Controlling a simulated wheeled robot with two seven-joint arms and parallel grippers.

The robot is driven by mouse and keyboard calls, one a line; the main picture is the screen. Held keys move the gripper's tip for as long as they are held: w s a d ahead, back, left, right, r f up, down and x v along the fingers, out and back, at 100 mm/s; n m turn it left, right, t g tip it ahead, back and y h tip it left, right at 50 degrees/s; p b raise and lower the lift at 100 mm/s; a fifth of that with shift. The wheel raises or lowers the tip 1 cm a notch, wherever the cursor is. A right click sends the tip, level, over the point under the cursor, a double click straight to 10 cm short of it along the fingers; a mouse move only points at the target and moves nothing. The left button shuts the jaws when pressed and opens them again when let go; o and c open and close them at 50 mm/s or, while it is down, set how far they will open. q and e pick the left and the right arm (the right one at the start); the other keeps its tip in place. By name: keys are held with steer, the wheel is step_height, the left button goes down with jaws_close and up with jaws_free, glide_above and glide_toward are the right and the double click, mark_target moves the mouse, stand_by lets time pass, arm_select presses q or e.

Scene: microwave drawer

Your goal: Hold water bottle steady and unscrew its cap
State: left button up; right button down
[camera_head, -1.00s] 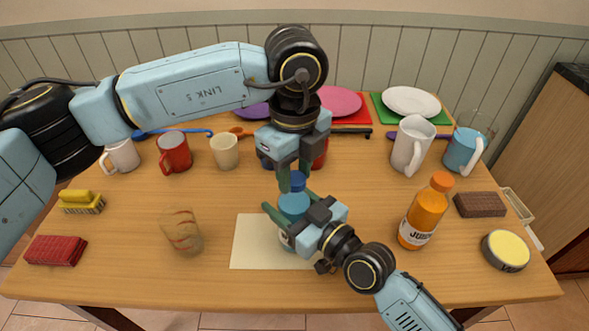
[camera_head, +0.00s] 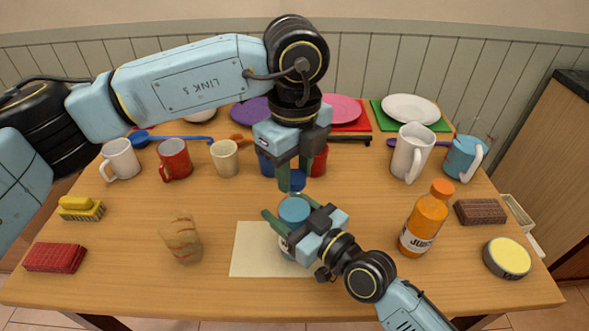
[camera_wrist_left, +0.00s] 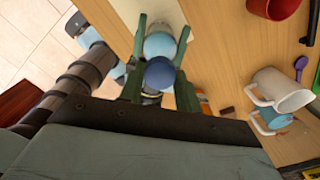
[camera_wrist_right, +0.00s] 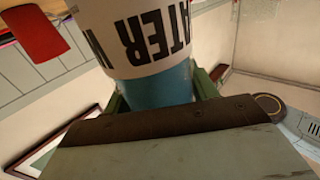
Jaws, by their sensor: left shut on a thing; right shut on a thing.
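The water bottle (camera_head: 294,211) is light blue with a white label and stands on the cream mat (camera_head: 258,262) in the head view. The label's "WATER" lettering fills the right wrist view, upside down (camera_wrist_right: 150,35). My right gripper (camera_head: 282,230) is shut on the bottle's body from the front right. My left gripper (camera_head: 292,174) points down above the bottle, shut on the dark blue cap (camera_head: 292,182). In the left wrist view the cap (camera_wrist_left: 160,73) sits between its fingers, offset from the bottle's top (camera_wrist_left: 160,45). The cap appears just above the bottle, apart from it.
An orange juice bottle (camera_head: 424,220) stands right of my right gripper. A patterned glass (camera_head: 181,240) stands left of the mat. Mugs, including a red one (camera_head: 175,160) and a white one (camera_head: 410,153), and plates line the back. The table between glass and mat is clear.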

mark_target(295, 176)
arm_select(q)
steer(key=shift+r, duration=2)
arm_select(e)
steer(key=shift+c, duration=1.9)
jaws_free()
steer(key=shift+s, duration=0.1)
